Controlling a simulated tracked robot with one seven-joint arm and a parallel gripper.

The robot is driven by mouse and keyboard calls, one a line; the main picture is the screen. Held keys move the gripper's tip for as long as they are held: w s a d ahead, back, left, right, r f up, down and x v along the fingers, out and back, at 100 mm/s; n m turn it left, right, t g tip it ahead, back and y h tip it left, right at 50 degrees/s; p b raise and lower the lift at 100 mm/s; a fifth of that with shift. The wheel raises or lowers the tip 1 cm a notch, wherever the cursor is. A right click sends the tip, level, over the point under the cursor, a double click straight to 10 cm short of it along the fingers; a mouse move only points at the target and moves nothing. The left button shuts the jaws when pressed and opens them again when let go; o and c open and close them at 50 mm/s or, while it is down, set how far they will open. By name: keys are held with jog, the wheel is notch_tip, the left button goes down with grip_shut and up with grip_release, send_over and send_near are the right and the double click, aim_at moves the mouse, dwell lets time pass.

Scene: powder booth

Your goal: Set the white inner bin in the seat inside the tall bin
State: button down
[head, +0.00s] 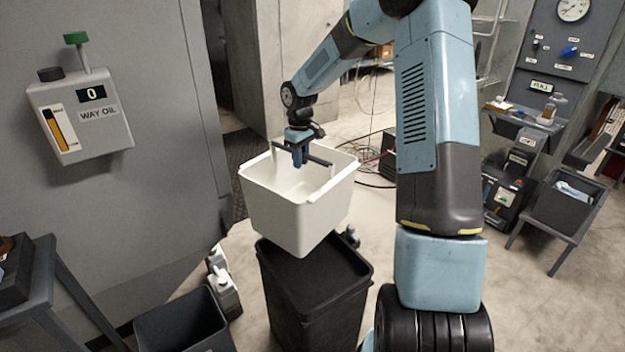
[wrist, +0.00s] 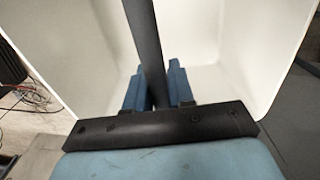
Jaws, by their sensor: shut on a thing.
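The white inner bin (head: 297,210) hangs in the air, upright or nearly so, over the tall black bin (head: 312,300) in the head view. My gripper (head: 298,160) is shut on the dark bar handle across the inner bin's top. In the wrist view the blue fingers (wrist: 160,88) stand on either side of that bar, with the white walls of the inner bin (wrist: 230,50) around them. The inner bin hides part of the tall bin's far rim. The seat inside the tall bin cannot be made out in the dark opening.
A dark open bin (head: 185,322) stands on the floor at lower left, with white bottles (head: 222,285) beside it. A grey wall with a way oil box (head: 80,115) is at left. A stand with a dark tray (head: 570,205) is at right. Cables lie on the floor behind.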

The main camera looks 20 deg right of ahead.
jog(key=shift+s+f+n, duration=0.55)
jog(key=shift+s+n, duration=4.95)
jog(key=shift+n, duration=1.7)
jog(key=shift+f, duration=13.45)
jog(key=shift+w+d, duration=0.1)
jog(key=shift+f, duration=1.2)
